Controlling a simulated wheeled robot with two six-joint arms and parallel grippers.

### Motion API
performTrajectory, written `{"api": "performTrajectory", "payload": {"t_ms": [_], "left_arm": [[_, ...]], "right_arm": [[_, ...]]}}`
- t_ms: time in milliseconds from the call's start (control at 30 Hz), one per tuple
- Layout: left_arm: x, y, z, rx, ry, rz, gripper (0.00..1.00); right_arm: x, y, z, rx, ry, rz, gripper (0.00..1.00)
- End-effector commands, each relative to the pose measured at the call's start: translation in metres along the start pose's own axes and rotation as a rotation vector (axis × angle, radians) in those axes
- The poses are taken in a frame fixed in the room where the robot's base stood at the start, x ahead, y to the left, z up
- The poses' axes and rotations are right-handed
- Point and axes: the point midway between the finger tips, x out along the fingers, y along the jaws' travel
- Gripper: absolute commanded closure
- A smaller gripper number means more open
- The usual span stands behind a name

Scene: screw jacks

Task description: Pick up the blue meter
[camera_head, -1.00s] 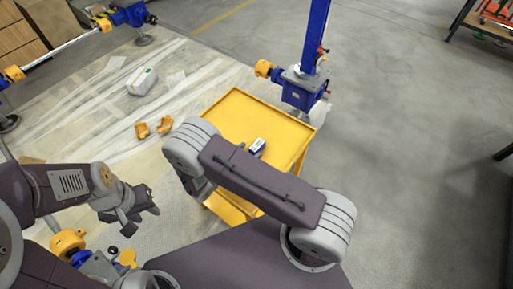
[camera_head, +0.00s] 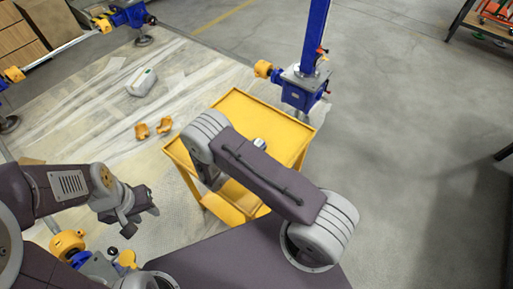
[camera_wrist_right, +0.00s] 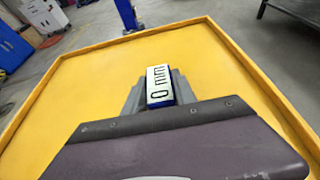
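The blue meter (camera_wrist_right: 161,86) has a white face reading "0 mm" and blue sides. In the right wrist view it lies on the yellow cart top, between the two grey fingers of my right gripper (camera_wrist_right: 159,90). The fingers flank it and look open; contact is not clear. In the head view only a small part of the meter (camera_head: 259,143) shows beyond my right arm, which hides the right gripper's fingers. My left gripper (camera_head: 140,211) is empty at the left, away from the cart; its finger gap is unclear.
The yellow cart (camera_head: 240,108) has a raised rim. Orange pieces (camera_head: 153,128) and a white object (camera_head: 142,82) lie on the floor to the left.

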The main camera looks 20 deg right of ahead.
Motion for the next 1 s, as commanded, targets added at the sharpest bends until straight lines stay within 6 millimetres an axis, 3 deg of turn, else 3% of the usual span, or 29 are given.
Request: {"api": "performTrajectory", "payload": {"t_ms": [300,533,1000], "left_arm": [[-0.001,0.0,0.0,0.0,0.0,0.0,0.64],[-0.008,0.0,-0.001,0.0,0.0,0.0,0.64],[-0.011,0.0,-0.001,0.0,0.0,0.0,0.64]], "right_arm": [[-0.002,0.0,0.004,0.002,0.0,0.0,1.0],[-0.017,0.001,0.042,0.004,0.0,0.002,1.0],[0.038,-0.051,0.122,0.003,0.0,-0.004,1.0]]}}
